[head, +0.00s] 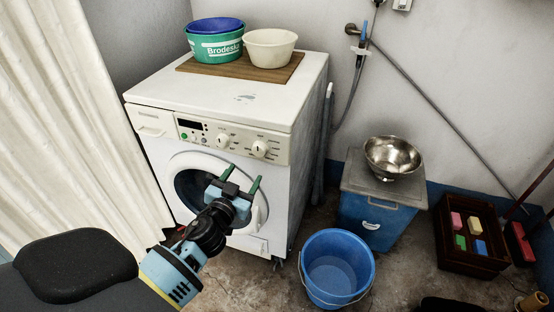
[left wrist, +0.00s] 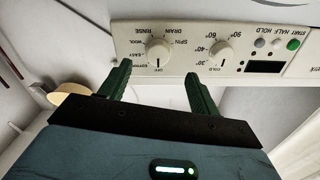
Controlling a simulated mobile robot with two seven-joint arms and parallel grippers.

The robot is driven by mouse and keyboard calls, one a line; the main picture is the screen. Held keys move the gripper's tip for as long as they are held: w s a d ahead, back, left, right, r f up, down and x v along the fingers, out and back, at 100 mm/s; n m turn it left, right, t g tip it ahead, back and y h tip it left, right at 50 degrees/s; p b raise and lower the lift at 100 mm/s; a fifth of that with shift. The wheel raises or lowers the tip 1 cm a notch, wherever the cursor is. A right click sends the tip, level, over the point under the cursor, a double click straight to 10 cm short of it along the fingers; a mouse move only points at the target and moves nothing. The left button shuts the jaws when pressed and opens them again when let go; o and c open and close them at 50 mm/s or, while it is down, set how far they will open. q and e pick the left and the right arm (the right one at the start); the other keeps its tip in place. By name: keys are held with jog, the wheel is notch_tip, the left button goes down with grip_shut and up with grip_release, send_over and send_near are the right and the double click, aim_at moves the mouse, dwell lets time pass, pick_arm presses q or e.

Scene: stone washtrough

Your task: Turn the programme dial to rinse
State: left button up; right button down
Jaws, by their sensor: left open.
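The programme dial (left wrist: 158,52) is a round cream knob on the washing machine's front panel, with printed words around it, RINSE among them. The wrist picture is upside down. A dark line runs on the knob's face near the OFF side, but its exact pointing is too small to tell. In the head view the programme dial (head: 260,148) is the right-hand knob. My left gripper (head: 241,177) is open and empty, in front of the machine and below the panel. In the left wrist view its green fingers (left wrist: 157,70) stand either side of the dial's line, apart from it. My right gripper is not in view.
The temperature dial (left wrist: 222,52) sits beside the programme dial, with buttons and a dark display beyond. The round door (head: 192,192) is below. Tubs stand on a board (head: 240,68) on top. A blue bucket (head: 338,268) is on the floor to the right.

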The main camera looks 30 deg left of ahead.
aim_at(258, 152)
pick_arm(q)
jog(key=shift+r+x, duration=0.15)
jog(key=shift+x, duration=1.25)
jog(key=shift+r+x, duration=0.15)
jog(key=shift+x, duration=1.3)
jog(key=shift+r+x, duration=0.15)
jog(key=shift+x, duration=1.25)
jog(key=shift+d, duration=0.15)
jog(key=c, duration=1)
